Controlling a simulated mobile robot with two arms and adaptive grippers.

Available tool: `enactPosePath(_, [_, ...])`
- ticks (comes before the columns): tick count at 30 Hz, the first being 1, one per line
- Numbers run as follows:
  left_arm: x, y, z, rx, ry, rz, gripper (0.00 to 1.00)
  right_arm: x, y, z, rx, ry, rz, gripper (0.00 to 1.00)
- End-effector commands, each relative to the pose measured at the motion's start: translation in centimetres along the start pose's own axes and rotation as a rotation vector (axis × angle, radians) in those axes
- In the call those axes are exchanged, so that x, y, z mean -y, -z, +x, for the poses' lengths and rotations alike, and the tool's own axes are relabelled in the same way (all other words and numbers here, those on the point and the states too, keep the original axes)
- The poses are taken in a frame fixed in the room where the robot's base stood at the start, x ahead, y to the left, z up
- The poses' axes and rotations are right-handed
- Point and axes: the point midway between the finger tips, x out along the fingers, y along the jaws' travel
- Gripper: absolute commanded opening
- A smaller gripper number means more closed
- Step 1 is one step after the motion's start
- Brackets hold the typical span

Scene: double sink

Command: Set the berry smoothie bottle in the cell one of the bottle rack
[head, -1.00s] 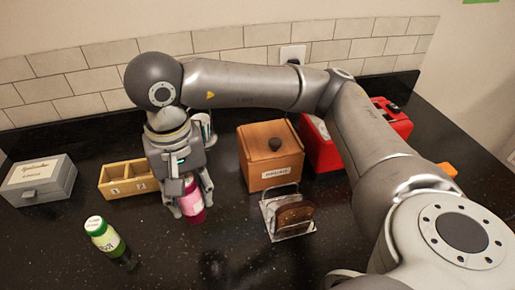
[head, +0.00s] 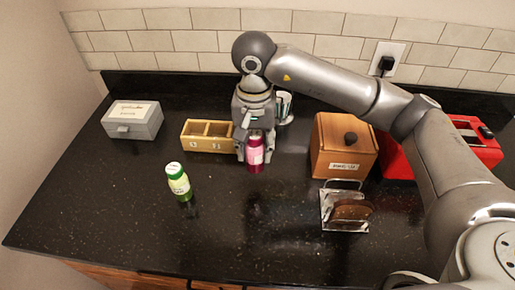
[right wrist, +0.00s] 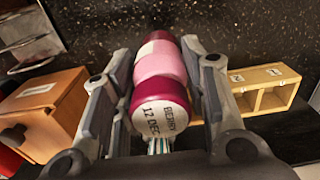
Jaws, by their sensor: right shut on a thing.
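The berry smoothie bottle (head: 255,155) is dark pink with a pale pink label. In the right wrist view its cap end (right wrist: 160,115) reads "BERRY" and a date. My right gripper (head: 254,150) is shut around the bottle, with a finger on each side. The bottle looks upright, and I cannot tell if its base touches the counter. The wooden bottle rack (head: 208,150) is just left of the gripper, with two open cells and number labels on its front. It also shows in the right wrist view (right wrist: 265,88). Both cells look empty. My left gripper is not in view.
A green-capped bottle (head: 179,182) stands at the front left. A grey box (head: 133,120) is at the far left. A wooden box (head: 343,147), a metal holder (head: 330,208) and a red appliance (head: 475,140) are on the right. A striped cup (head: 285,105) stands behind the gripper.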

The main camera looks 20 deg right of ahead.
Motion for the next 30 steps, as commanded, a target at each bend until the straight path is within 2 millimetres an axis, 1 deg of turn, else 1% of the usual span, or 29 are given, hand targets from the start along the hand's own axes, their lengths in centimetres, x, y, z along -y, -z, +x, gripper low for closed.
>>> enactPosePath(1, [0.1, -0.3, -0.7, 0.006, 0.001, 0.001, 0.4, -0.1, 0.7, 0.7, 0.004, -0.002, 0.004, 0.07])
enactPosePath(4, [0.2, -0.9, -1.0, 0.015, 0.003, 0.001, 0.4, -0.1, 1.8, 2.0, 0.002, -0.001, 0.003, 0.07])
enactPosePath(8, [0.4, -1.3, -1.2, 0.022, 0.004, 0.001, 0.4, 0.0, 2.5, 3.0, 0.001, 0.002, 0.001, 0.07])
enactPosePath(12, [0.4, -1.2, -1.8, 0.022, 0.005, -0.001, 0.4, -0.1, 3.5, 4.1, 0.001, -0.002, 0.003, 0.07])
enactPosePath(15, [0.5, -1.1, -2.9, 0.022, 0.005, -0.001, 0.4, -0.1, 3.2, 5.3, 0.004, -0.002, -0.001, 0.07])
enactPosePath(19, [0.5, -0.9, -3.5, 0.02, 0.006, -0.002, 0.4, 0.0, 3.3, 6.6, 0.002, 0.0, 0.0, 0.07])
enactPosePath(22, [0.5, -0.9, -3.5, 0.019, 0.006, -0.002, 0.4, 0.0, 3.4, 7.0, -0.001, 0.001, -0.001, 0.07])
enactPosePath(30, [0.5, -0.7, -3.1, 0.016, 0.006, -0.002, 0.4, 0.0, 3.4, 7.3, -0.002, 0.001, -0.001, 0.07])
